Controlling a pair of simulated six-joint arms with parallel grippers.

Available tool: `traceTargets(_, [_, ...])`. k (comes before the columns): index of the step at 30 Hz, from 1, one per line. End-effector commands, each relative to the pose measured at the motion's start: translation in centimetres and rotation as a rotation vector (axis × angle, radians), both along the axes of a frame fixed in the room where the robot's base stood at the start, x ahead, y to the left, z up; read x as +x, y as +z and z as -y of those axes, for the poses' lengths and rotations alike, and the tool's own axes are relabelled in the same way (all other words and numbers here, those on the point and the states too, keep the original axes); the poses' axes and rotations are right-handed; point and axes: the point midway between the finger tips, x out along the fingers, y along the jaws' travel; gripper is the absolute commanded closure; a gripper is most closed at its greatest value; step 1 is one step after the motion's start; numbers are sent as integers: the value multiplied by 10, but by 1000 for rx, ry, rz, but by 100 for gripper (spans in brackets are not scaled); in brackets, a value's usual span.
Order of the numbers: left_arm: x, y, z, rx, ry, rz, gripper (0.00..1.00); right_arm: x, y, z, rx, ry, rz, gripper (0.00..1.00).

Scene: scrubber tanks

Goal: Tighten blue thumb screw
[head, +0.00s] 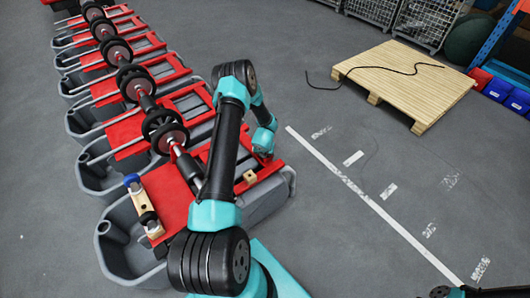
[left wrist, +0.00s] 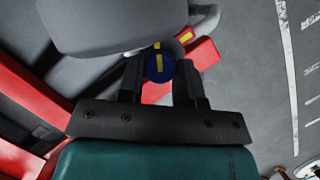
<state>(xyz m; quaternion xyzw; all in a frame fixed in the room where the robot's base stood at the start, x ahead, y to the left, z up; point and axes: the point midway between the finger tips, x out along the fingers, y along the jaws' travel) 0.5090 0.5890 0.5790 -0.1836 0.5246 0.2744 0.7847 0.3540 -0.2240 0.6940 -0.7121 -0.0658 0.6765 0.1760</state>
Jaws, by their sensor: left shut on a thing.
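The blue thumb screw (left wrist: 153,72) has a yellow stripe across its face and sits between the fingertips of my left gripper (left wrist: 160,76) in the left wrist view. The fingers are closed on its sides. In the head view my left arm bends over the nearest tank (head: 268,200), with its wrist low at the tank's far right side; the screw and fingertips are hidden there. Dark parts of what looks like my right gripper (head: 446,292) show at the bottom right edge, too cut off to read its opening.
Several grey tanks with red covers (head: 165,197) stand in a row, with black wheels and shafts along them. A pallet (head: 405,80) with a black cable stands at the back right. The floor between is clear.

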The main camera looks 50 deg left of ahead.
Motion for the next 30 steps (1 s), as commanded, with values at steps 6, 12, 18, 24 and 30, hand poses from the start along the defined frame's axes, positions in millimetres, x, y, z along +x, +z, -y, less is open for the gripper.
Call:
traceTargets(6, [1, 1, -1, 2, 1, 1, 55, 0, 0, 0, 0, 0, 0, 57])
traceTargets(12, [0, 0, -1, 1, 1, 0, 42, 0, 0, 0, 0, 0, 0, 57])
traceTargets(18, [0, 0, -1, 2, 4, 0, 42, 0, 0, 0, 0, 0, 0, 57])
traceTargets(24, [0, 0, -1, 3, 67, 1, 42, 0, 0, 0, 0, 0, 0, 57])
traceTargets(30, [1, 0, 1, 1, 241, 0, 42, 0, 0, 0, 0, 0, 0, 57])
